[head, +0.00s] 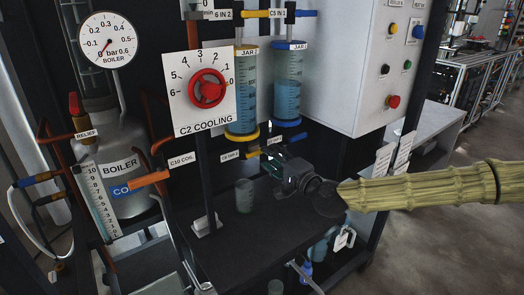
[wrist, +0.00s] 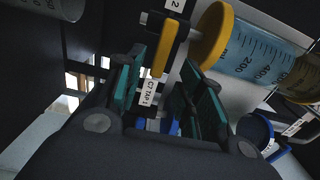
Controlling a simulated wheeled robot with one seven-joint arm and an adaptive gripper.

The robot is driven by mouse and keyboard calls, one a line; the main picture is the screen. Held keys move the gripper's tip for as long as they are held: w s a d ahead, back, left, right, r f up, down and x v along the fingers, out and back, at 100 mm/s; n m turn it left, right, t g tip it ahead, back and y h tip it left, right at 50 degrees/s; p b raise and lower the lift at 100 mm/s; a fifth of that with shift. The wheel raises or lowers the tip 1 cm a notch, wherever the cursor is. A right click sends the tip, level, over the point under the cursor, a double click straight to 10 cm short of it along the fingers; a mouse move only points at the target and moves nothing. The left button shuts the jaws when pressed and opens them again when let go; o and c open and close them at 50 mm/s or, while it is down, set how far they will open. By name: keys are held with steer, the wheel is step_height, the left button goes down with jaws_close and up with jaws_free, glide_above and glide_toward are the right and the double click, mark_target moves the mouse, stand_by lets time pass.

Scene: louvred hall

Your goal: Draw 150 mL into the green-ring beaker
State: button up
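Two graduated jars hold blue liquid: the yellow-capped jar (head: 243,95) and the blue-capped jar (head: 288,85). The yellow-capped jar also shows large in the wrist view (wrist: 255,55). My gripper (head: 273,152) is under the jars; in the wrist view its green-padded fingers (wrist: 160,78) are apart, with nothing clearly held. A yellow tap handle (wrist: 165,48) lies just beyond the fingertips, near a label reading C7 TAP 1 (wrist: 149,92). A clear beaker (head: 244,196) stands on the dark shelf below and left of my gripper. I cannot make out a green ring on it.
The boiler (head: 122,170) with copper pipes and an orange handle stands left. A red cooling wheel (head: 207,89) is left of the jars. A white control box (head: 375,70) is at right. More glassware (head: 318,250) sits on the lower shelf. The dark shelf (head: 275,225) has bare space.

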mark_target(257, 152)
steer(key=shift+x, duration=1.75)
steer(key=shift+w, duration=0.15)
steer(key=shift+x, duration=0.8)
jaws_close()
steer(key=shift+f, duration=0.1)
